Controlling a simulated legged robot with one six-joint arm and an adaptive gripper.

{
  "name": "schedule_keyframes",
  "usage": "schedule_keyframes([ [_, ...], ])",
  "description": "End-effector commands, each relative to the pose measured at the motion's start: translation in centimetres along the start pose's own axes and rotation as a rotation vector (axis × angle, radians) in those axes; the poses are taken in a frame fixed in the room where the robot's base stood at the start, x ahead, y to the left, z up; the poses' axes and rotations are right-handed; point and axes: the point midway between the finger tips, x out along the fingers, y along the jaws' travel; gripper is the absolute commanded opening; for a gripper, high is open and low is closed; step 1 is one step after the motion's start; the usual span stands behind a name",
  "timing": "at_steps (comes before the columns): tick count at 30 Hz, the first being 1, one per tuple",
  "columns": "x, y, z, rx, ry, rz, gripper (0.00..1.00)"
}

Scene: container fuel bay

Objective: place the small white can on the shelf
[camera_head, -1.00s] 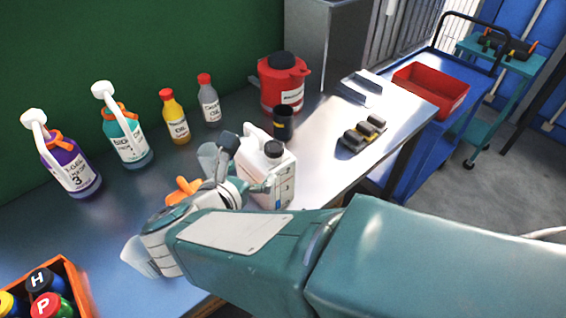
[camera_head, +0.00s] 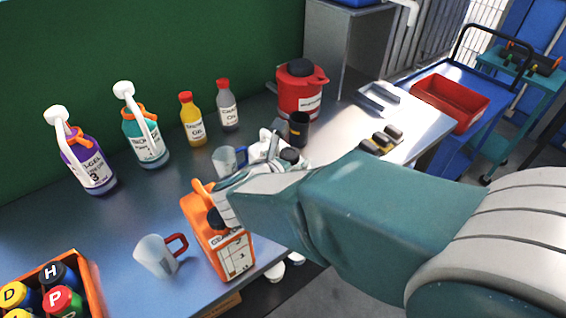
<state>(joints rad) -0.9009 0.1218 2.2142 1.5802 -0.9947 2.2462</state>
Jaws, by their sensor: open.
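The small white can (camera_head: 262,150) stands on the workbench in the middle of the head view. Its dark cap shows, but my arm hides most of its body. My gripper (camera_head: 277,135) is open at the can, partly hidden by my own wrist. I cannot tell whether its fingers touch the can. Below the bench's front edge, white items (camera_head: 275,271) sit lower down, perhaps on a shelf; no shelf is clearly visible.
An orange can (camera_head: 232,255) and a clear cup with a red handle (camera_head: 158,254) stand near my arm. Another clear cup (camera_head: 228,160) is beside the white can. A black cup (camera_head: 299,128) and red canister (camera_head: 299,92) stand behind. Bottles line the back.

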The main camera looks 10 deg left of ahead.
Motion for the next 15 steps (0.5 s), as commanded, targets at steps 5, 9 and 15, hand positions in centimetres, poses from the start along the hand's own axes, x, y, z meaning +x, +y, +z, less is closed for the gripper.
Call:
schedule_keyframes([
  [5, -0.05, 0.01, 0.02, 0.0, 0.0, 0.0, 0.72],
  [9, -0.06, 0.0, 0.02, 0.0, 0.0, 0.0, 0.1],
  [15, -0.1, 0.05, 0.16, 0.002, -0.003, 0.001, 0.0],
])
